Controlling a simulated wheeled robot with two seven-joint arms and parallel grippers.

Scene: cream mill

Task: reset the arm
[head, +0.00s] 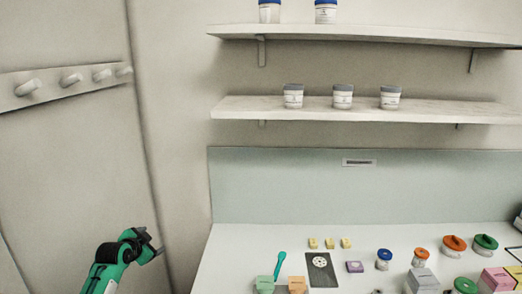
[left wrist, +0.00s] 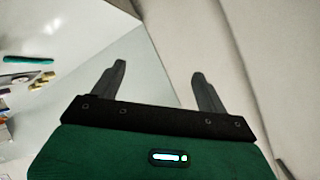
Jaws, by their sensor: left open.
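My left gripper (head: 154,244) is at the lower left of the head view, on a green and black arm. It is in the air left of the white worktop (head: 228,250), in front of the pale wall. In the left wrist view its two dark fingers (left wrist: 158,82) stand wide apart with nothing between them. My right gripper is not in either view.
The worktop holds a teal spatula (head: 280,262), a dark card (head: 321,270), small yellow blocks (head: 329,243), and several lidded jars and boxes at the right. Two shelves (head: 360,109) with jars hang above. A peg rail (head: 65,82) is at the left.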

